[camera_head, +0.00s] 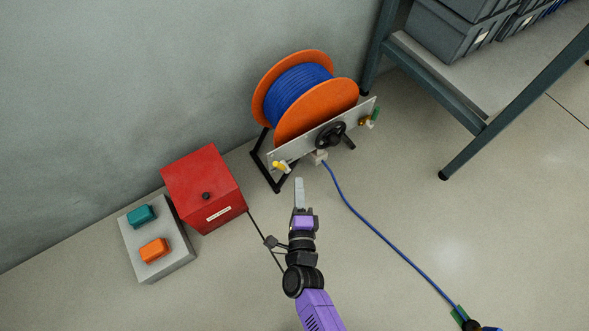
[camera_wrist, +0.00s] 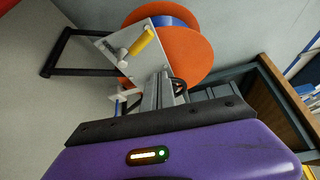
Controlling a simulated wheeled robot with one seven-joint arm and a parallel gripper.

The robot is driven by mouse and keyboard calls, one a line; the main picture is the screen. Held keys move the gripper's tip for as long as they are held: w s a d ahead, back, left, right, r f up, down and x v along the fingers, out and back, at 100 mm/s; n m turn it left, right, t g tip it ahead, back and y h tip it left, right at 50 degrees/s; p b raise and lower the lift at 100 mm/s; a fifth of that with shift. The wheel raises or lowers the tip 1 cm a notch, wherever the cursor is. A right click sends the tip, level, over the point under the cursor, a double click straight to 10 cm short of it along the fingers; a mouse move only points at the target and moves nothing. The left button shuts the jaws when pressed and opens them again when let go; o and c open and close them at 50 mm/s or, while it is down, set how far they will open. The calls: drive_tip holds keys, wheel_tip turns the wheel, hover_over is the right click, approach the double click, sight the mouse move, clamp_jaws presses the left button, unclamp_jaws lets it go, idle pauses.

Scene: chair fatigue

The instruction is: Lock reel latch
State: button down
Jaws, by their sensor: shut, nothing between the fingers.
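The reel (camera_head: 316,97) has orange discs and wound blue cable, on a black stand with a grey front plate (camera_head: 325,132). A latch with a yellow handle (camera_head: 281,166) sits at the plate's left end; it also shows in the wrist view (camera_wrist: 141,43), tilted on a pale mount. A black handwheel (camera_head: 331,135) is at the plate's middle. A green and yellow fitting (camera_head: 370,117) is at its right end. My gripper (camera_head: 299,182) is shut and empty, just in front of the plate, below and right of the yellow handle, apart from it in the head view.
A red box (camera_head: 204,188) and a grey block with teal and orange buttons (camera_head: 157,238) stand left. Blue cable (camera_head: 375,232) runs across the floor at right. A shelf frame (camera_head: 480,128) with grey bins stands upper right. A wall is behind the reel.

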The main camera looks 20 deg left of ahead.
drive_tip(key=shift+s+d+f, duration=0.2)
drive_tip(key=shift+s+d, duration=0.15)
drive_tip(key=shift+s, duration=0.25)
drive_tip(key=shift+s+d+f, duration=0.2)
drive_tip(key=shift+s+d, duration=0.15)
drive_tip(key=shift+s, duration=0.25)
